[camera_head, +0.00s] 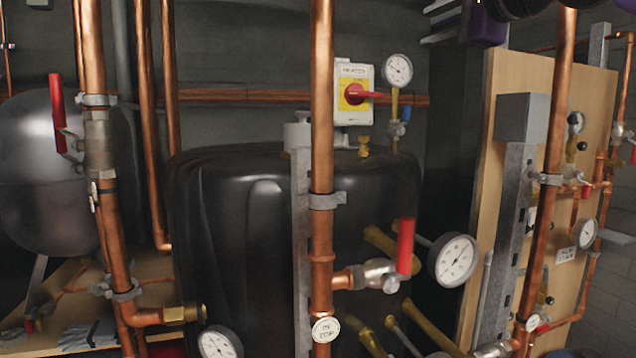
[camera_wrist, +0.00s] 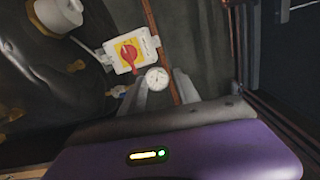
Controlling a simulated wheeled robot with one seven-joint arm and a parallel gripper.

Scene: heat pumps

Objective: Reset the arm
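My gripper (camera_wrist: 161,82) shows in the wrist view as two grey fingers standing apart beyond its purple body, with nothing seen held between them. A pressure gauge and a red rotary switch lie beyond the fingers in that view. In the head view, my gripper (camera_head: 436,24) is at the top right, its pale fingers pointing left from a purple part. It is partly cut off by the top edge. My black and purple arm parts show there too, high in front of the wooden panel's upper left.
A large black tank (camera_head: 235,230), vertical copper pipes (camera_head: 322,120) and a red-handled valve (camera_head: 405,246) crowd the middle. A wooden panel (camera_head: 520,75) carrying pipework stands right.

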